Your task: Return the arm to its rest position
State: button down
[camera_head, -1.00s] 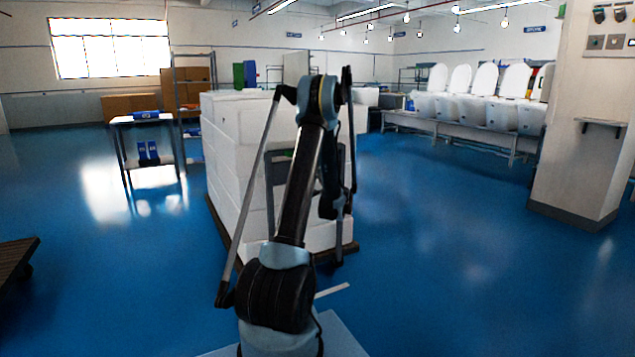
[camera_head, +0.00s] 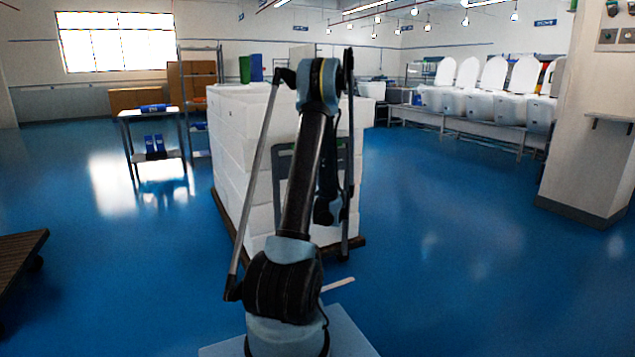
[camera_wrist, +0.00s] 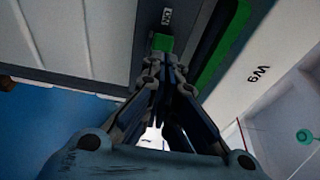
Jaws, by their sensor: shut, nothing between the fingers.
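My arm stands upright in the middle of the head view, with its upper link rising to a joint at the top and the forearm folded down behind it. My gripper (camera_wrist: 160,75) shows in the wrist view with its fingers together and nothing between them. In the head view the gripper is hidden or too dark to make out behind my arm. In the wrist view, a white panel with a green edge and dark lettering (camera_wrist: 258,75) lies beyond the fingers. I cannot tell whether the fingers touch anything.
A pallet stack of white boxes (camera_head: 230,140) stands right behind my arm. A blue-and-grey shelf cart (camera_head: 128,115) is at left, a wooden cart (camera_head: 20,262) at the lower left. A bench line of white toilets (camera_head: 480,105) and a pillar (camera_head: 585,150) are at right. Blue floor (camera_head: 450,240) is clear between.

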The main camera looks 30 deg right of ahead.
jog(key=s+a+r+n+g+y, duration=0.1)
jog(key=a+r+n+y, duration=0.15)
jog(key=a, duration=0.55)
jog(key=s+a+r+n+g+y, duration=0.1)
jog(key=a+r+n+y, duration=0.2)
jog(key=a, duration=0.5)
jog(key=s+a+r+n+g+y, duration=0.15)
jog(key=a+n, duration=0.25)
jog(key=a, duration=0.4)
jog(key=s+a+n+g+y, duration=0.1)
jog(key=s+a+n+g, duration=0.2)
jog(key=s+a, duration=0.45)
jog(key=s+a+n+g, duration=0.3)
jog(key=s+a, duration=0.4)
jog(key=s+f+n+g+h, duration=0.2)
jog(key=s+f+g, duration=0.1)
jog(key=s, duration=1)
jog(key=s+a+f+n+g+h, duration=0.1)
jog(key=s+f, duration=0.5)
jog(key=s, duration=0.8)
jog(key=shift+f+n+g+h, duration=0.2)
jog(key=shift+n+g+h, duration=0.3)
jog(key=shift+n+g, duration=0.6)
jog(key=shift+a+n, duration=0.2)
jog(key=shift+n, duration=0.05)
